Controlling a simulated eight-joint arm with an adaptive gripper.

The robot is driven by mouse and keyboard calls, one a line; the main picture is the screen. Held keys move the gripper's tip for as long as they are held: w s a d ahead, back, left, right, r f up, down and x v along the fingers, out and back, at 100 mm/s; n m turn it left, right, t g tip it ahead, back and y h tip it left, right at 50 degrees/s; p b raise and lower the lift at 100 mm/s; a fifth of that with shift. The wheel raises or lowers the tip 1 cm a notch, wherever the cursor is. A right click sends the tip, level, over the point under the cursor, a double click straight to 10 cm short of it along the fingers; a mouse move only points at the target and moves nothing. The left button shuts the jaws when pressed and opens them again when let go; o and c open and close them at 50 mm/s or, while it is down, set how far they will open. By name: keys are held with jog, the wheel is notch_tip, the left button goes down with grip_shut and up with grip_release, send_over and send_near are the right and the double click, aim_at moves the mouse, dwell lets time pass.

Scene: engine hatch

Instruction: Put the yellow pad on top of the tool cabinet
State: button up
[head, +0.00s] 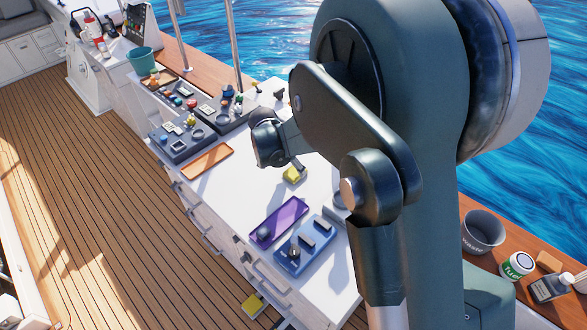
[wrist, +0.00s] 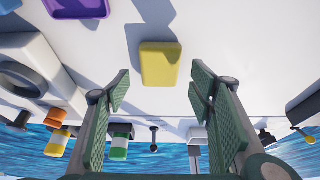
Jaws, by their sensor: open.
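A yellow pad (head: 293,174) lies on the white top of the tool cabinet (head: 235,190), just below my gripper in the head view. In the wrist view the yellow pad (wrist: 159,65) is a rounded block on the white surface, centred ahead of the jaws. My gripper (wrist: 160,88) is open and empty, its green ridged fingers spread wider than the pad and not touching it. In the head view my arm hides most of the gripper. Another yellow piece (head: 253,305) shows low down by the cabinet's front drawers.
A purple tray (head: 279,220) and a blue tray (head: 304,246) holding parts lie in front of the pad. An orange tray (head: 207,160) and dark trays of parts (head: 182,139) lie to the left. A grey bucket (head: 483,231) stands right. White surface around the pad is clear.

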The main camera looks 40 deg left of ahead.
jog(key=v, duration=0.9)
jog(key=shift+w+d, duration=0.1)
dwell(0.8)
jog(key=w+d+r, duration=0.4)
jog(key=d+r, duration=0.1)
jog(key=d, duration=0.4)
jog(key=w+d+r, duration=0.3)
jog(key=d+r, duration=0.1)
jog(key=d, duration=0.6)
jog(key=w+d+r, duration=0.4)
jog(key=d+r, duration=0.1)
jog(key=d, duration=0.4)
jog(key=s+d+r, duration=0.1)
jog(key=d+r, duration=0.2)
jog(key=d, duration=0.7)
jog(key=d+r, duration=0.3)
jog(key=d, duration=0.8)
jog(key=s+d+f+t, duration=0.1)
jog(key=s+d, duration=0.7)
jog(key=d, duration=0.5)
jog(key=s+d+f+t, duration=0.1)
jog(key=s+d, duration=0.7)
jog(key=d, duration=0.4)
jog(key=shift+d+t, duration=0.3)
jog(key=shift+d, duration=0.1)
